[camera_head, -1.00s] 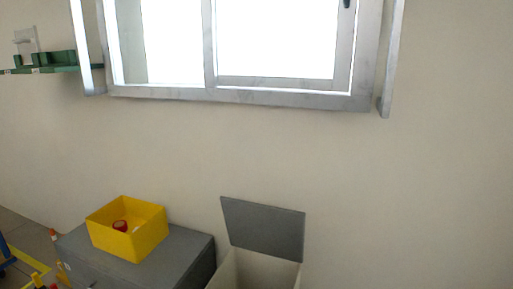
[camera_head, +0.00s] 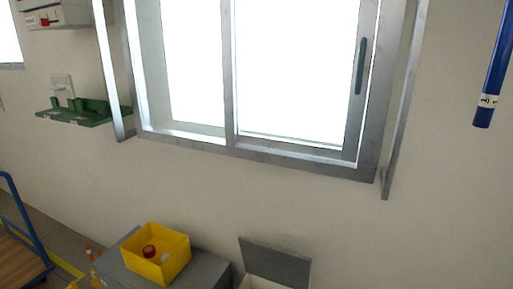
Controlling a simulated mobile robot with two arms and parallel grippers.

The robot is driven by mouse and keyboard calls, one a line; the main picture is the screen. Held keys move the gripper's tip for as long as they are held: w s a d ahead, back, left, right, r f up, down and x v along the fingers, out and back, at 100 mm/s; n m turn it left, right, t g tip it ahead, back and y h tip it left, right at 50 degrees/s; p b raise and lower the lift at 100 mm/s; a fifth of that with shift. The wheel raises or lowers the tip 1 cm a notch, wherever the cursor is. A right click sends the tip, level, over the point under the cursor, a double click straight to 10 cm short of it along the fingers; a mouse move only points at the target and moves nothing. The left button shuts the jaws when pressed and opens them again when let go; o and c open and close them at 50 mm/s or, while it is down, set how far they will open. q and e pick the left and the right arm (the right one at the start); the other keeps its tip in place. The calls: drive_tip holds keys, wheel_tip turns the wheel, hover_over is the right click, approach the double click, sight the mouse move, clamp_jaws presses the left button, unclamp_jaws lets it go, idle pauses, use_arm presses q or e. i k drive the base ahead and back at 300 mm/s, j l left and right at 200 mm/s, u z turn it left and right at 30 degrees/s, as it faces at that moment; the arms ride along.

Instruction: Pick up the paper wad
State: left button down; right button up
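I see no paper wad that I can make out for certain. A yellow open box (camera_head: 171,266) stands on a grey cabinet (camera_head: 206,272) at the lower left. Inside it are a red round thing (camera_head: 149,251) and a small pale thing (camera_head: 165,257), too small to identify. To the right of the cabinet is a pale bin (camera_head: 262,283) with its grey lid (camera_head: 275,262) raised against the wall. The bin's inside is mostly cut off by the lower edge. Neither of my grippers is in view.
A window (camera_head: 290,75) fills the upper middle wall. A green shelf (camera_head: 85,114) hangs left of it. A blue cart (camera_head: 25,235) stands at the far left, near yellow floor tape. A blue pipe (camera_head: 494,75) hangs at the upper right.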

sight(165, 255)
drive_tip(key=i+j, duration=0.15)
drive_tip(key=j, duration=0.25)
drive_tip(key=i+j, duration=0.15)
drive_tip(key=j, duration=0.2)
drive_tip(key=i+j, duration=0.15)
drive_tip(key=j, duration=0.25)
drive_tip(key=i+j, duration=0.15)
drive_tip(key=j, duration=0.25)
drive_tip(key=i+j, duration=0.15)
drive_tip(key=j, duration=0.2)
drive_tip(key=i+j+u, duration=0.1)
drive_tip(key=j, duration=0.3)
drive_tip(key=i+j, duration=0.2)
drive_tip(key=j, duration=0.15)
